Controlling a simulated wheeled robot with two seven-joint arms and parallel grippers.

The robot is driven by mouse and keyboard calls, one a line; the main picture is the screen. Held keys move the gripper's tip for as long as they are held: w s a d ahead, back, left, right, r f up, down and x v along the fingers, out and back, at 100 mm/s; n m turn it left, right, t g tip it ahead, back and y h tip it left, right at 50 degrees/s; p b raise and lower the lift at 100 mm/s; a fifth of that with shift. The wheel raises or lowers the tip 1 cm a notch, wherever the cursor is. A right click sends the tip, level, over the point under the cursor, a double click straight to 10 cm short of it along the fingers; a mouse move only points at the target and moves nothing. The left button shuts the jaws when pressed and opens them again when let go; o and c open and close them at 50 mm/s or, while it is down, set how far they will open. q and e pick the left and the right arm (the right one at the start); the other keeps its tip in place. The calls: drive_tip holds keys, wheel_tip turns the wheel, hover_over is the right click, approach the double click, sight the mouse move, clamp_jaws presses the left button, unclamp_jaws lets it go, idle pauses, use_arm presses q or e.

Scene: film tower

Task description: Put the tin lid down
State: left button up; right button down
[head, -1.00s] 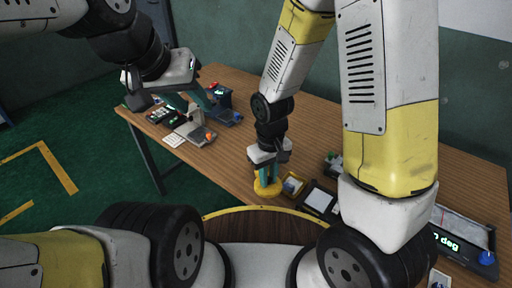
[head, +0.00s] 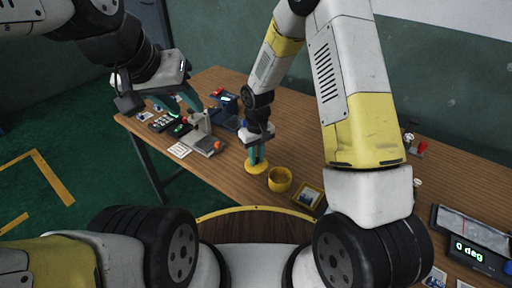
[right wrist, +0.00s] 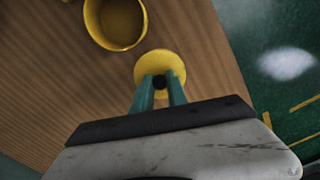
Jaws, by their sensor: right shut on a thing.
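The yellow round tin lid (head: 257,168) has a dark knob in its middle. My right gripper (head: 257,155) is shut on this knob, with the lid hanging flat below the teal fingers. The lid is at or just above the wooden table near its front edge; I cannot tell whether it touches. The right wrist view also shows the lid (right wrist: 160,60) between the fingertips. The open yellow tin (head: 279,181) stands just right of the lid, apart from it. It also shows in the right wrist view (right wrist: 118,24). My left gripper (head: 183,103) is open and empty, up at the left.
A small framed picture (head: 308,196) lies right of the tin. A grey device (head: 204,141), a white card (head: 179,150) and other small devices stand at the table's left end. A display unit (head: 478,255) and a tray (head: 470,224) are at the right. Bare wood lies behind the tin.

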sight(257, 161)
drive_tip(key=shift+f, duration=1.9)
drive_tip(key=shift+f, duration=0.15)
drive_tip(key=c, duration=1.3)
unclamp_jaws()
